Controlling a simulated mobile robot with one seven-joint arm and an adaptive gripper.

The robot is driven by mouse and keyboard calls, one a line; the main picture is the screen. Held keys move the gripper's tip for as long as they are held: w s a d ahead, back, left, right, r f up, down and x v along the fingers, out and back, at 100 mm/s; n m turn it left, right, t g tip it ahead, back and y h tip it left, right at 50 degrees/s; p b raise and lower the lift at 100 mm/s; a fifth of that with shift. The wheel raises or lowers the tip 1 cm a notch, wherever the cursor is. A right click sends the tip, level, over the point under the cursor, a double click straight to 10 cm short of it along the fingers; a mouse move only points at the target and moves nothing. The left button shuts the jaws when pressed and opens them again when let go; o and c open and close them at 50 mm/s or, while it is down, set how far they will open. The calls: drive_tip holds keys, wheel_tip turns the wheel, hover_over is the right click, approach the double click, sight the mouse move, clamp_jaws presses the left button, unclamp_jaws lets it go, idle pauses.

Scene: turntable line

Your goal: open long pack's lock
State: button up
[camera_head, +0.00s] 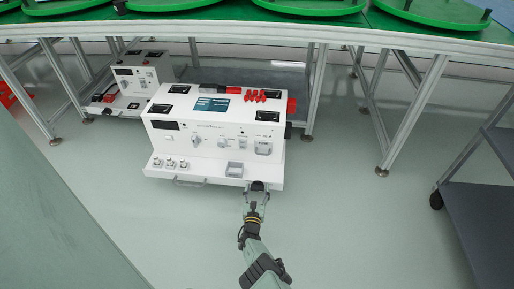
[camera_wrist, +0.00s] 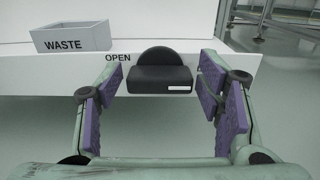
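The long pack (camera_head: 212,135) is a white box-shaped unit on the floor in the head view, with a front ledge, knobs and a handle. Its lock is a black rounded knob with a flat bar and a white mark, on the ledge's front face in the wrist view (camera_wrist: 160,72). The word OPEN is printed to its left. My gripper (camera_head: 256,188) is at the right end of the ledge. In the wrist view my gripper (camera_wrist: 160,100) is open, its purple-padded fingers to the left and right of the lock, with gaps visible on both sides.
A grey WASTE bin (camera_wrist: 72,38) sits on the ledge to the left of the lock. A smaller white unit (camera_head: 136,84) stands behind left. Table legs and green turntables (camera_head: 440,12) are behind. A grey cart (camera_head: 485,180) is at right. The floor in front is clear.

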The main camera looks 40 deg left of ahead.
drive_tip(key=c, duration=0.9)
drive_tip(key=shift+n, duration=0.3)
drive_tip(key=n, duration=0.3)
drive_tip(key=shift+a+n, duration=0.1)
drive_tip(key=shift+n, duration=0.3)
drive_tip(key=n, duration=0.4)
drive_tip(key=shift+s+n, duration=0.1)
drive_tip(key=shift+n, duration=0.2)
drive_tip(key=n, duration=0.4)
drive_tip(key=shift+a+f, duration=0.1)
drive_tip(key=shift+f, duration=0.05)
drive_tip(key=n, duration=0.4)
drive_tip(key=shift+n, duration=0.3)
